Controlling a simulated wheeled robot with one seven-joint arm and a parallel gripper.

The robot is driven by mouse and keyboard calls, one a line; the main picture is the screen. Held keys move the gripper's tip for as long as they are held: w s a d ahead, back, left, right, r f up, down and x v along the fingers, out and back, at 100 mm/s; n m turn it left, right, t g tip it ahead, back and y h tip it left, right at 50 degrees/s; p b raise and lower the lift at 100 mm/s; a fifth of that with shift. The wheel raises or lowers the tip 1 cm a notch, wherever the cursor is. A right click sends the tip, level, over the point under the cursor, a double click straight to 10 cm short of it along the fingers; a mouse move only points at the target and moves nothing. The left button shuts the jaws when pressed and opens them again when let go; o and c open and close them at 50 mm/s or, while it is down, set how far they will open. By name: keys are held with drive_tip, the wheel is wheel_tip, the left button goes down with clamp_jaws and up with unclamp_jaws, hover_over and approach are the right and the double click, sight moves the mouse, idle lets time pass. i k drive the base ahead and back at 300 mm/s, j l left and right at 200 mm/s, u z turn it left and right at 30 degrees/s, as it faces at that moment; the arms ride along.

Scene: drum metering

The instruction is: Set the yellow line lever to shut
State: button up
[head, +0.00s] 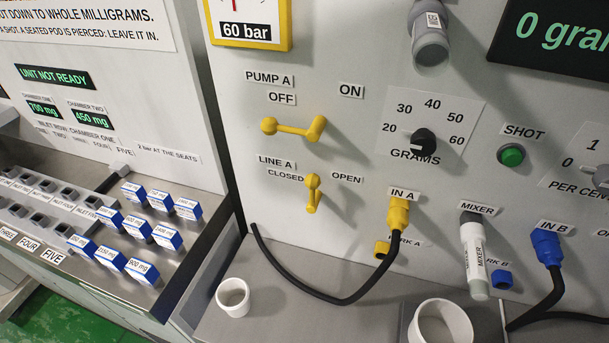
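The yellow line lever (312,193) is on the grey panel under the LINE A label (276,162). The lever points to neither label squarely. My gripper is not in view.
Above it, the yellow PUMP A lever (293,127) points left, below OFF. A yellow IN A plug (398,213) with a black hose (345,300) is at the lower right. White cups (233,298) (440,325) stand on the ledge below.

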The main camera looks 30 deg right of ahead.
sight(312, 181)
drive_tip(key=j+u, duration=0.7)
drive_tip(key=i+l, duration=0.05)
drive_tip(key=l, duration=0.05)
